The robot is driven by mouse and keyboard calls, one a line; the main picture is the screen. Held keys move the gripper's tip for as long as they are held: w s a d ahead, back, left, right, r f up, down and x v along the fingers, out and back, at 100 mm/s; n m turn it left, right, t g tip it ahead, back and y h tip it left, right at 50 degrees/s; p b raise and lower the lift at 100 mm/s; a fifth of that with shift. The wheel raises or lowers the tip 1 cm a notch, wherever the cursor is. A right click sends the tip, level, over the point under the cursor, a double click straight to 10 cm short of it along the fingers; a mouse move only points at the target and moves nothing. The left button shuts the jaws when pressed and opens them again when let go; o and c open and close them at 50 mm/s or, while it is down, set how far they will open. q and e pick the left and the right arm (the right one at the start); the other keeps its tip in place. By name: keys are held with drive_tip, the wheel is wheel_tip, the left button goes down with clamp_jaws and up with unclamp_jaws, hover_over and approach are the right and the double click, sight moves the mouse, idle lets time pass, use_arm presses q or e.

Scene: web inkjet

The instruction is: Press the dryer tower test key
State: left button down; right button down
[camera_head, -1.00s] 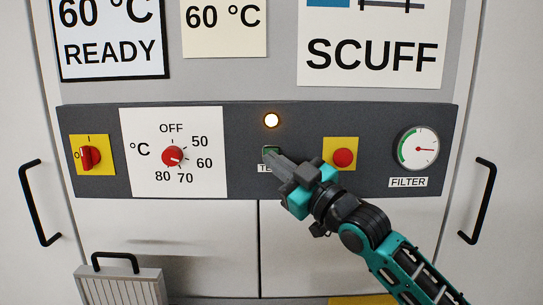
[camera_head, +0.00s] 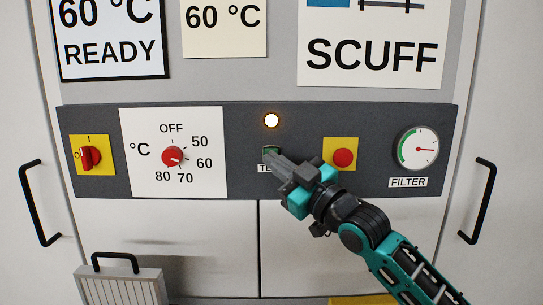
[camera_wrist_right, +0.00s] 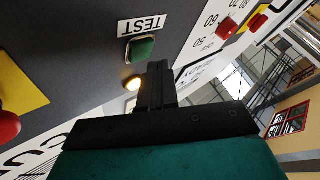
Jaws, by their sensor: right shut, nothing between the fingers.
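The test key is a small green square button in a dark frame on the grey control panel, above a white TEST label (camera_head: 265,169) partly covered by my gripper. The key (camera_head: 270,150) is partly hidden behind my fingertips in the head view. In the right wrist view the key (camera_wrist_right: 142,48) shows nearly whole, with the fingertips (camera_wrist_right: 156,66) right by its edge. My right gripper (camera_head: 275,157) is shut and empty, pointing at the panel. I cannot tell whether it touches the key. My left gripper is not in view.
A lit lamp (camera_head: 271,120) is above the key. A red button on a yellow plate (camera_head: 343,157) is close at the right, beside a filter gauge (camera_head: 416,148). A temperature dial (camera_head: 172,156) and red rotary switch (camera_head: 90,157) are at the left.

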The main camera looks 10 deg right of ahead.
drive_tip(key=shift+w, duration=0.4)
drive_tip(key=shift+w+d, duration=0.15)
drive_tip(key=shift+w, duration=0.3)
idle(0.5)
idle(0.3)
drive_tip(key=shift+s+p, duration=0.55)
drive_tip(key=shift+s, duration=0.3)
drive_tip(key=s, duration=0.2)
drive_tip(key=s+a+p, duration=0.1)
drive_tip(key=s, duration=0.2)
drive_tip(key=shift+a, duration=0.15)
